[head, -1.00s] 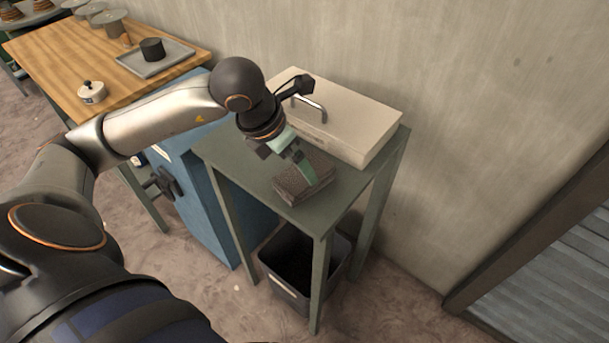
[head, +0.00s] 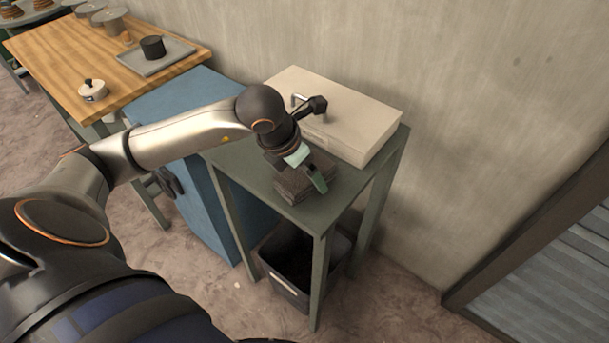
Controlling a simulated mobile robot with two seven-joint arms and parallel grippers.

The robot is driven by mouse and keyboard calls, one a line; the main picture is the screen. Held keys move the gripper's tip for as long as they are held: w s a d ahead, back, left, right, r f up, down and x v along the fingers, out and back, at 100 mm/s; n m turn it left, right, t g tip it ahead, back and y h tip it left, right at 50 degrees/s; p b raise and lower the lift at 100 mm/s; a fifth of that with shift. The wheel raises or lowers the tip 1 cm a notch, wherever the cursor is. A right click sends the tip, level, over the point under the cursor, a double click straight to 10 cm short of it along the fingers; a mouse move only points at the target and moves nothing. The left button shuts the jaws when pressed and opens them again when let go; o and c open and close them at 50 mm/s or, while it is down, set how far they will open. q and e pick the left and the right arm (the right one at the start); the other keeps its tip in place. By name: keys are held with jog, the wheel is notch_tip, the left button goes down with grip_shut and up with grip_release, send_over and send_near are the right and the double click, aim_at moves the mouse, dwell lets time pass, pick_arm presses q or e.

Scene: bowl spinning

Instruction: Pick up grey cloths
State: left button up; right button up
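A folded stack of grey cloths (head: 290,191) lies on the small green-grey table (head: 338,207), near its front edge. My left arm reaches in from the left, and my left gripper (head: 312,178) is right at the stack, pointing down. One green finger shows against the right side of the cloths. The other finger is hidden behind the wrist, so I cannot tell how far apart the fingers are or whether they grip the cloth. My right gripper is not in view.
A beige case (head: 352,122) with a metal handle stands at the back of the table. A dark bin (head: 287,280) sits underneath. A blue cabinet (head: 222,205) stands to the left, beside a wooden table (head: 60,55). The wall closes off the back.

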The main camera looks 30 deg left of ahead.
pick_arm(q)
jog(key=shift+f, duration=0.2)
dwell(0.3)
jog(key=c, duration=1.4)
